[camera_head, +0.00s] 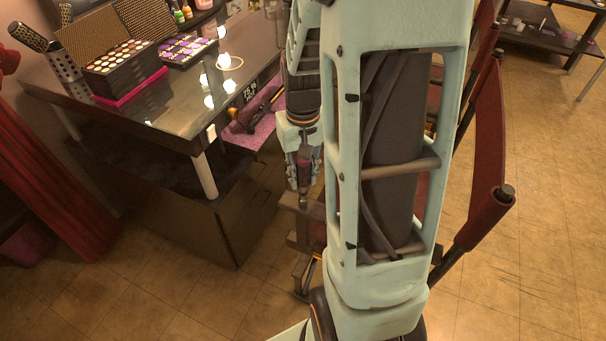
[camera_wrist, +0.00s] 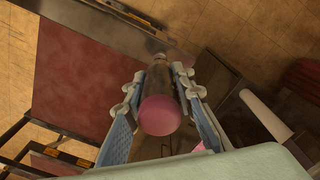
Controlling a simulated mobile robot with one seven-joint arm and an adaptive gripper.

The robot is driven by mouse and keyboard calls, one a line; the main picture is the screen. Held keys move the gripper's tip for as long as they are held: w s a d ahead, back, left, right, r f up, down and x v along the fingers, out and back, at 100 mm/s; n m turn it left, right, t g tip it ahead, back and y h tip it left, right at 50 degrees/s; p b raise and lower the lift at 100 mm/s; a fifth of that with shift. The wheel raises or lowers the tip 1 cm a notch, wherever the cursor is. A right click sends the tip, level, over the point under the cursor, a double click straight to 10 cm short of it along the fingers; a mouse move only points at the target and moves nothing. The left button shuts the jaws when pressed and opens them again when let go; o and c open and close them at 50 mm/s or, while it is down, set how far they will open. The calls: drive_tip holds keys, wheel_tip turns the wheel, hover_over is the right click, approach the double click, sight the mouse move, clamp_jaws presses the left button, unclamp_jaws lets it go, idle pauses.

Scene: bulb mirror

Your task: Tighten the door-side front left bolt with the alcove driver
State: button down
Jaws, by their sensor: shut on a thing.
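My gripper (camera_head: 303,172) points down beside the dressing table and is shut on a driver. In the wrist view the fingers (camera_wrist: 160,88) clamp the driver (camera_wrist: 161,115) from both sides, and its round pink butt end faces the camera. In the head view the driver's dark purple handle (camera_head: 304,168) shows between the fingers, with its tip just above the front corner of a dark chair frame (camera_head: 302,203). In the wrist view the tip end lies over the frame rail (camera_wrist: 120,32) by the dark red seat (camera_wrist: 75,75). The bolt cannot be made out; whether the tip touches it is unclear.
The glossy table (camera_head: 150,105) at left holds palettes and a brush. The chair's dark red back (camera_head: 487,155) stands right of my arm, which hides much of the chair. Tiled floor (camera_head: 535,240) is open at right.

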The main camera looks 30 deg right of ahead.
drive_tip(key=shift+r+p, duration=0.75)
drive_tip(key=shift+r, duration=0.15)
idle(0.6)
drive_tip(key=shift+r+p, duration=1.75)
drive_tip(key=shift+r, duration=0.5)
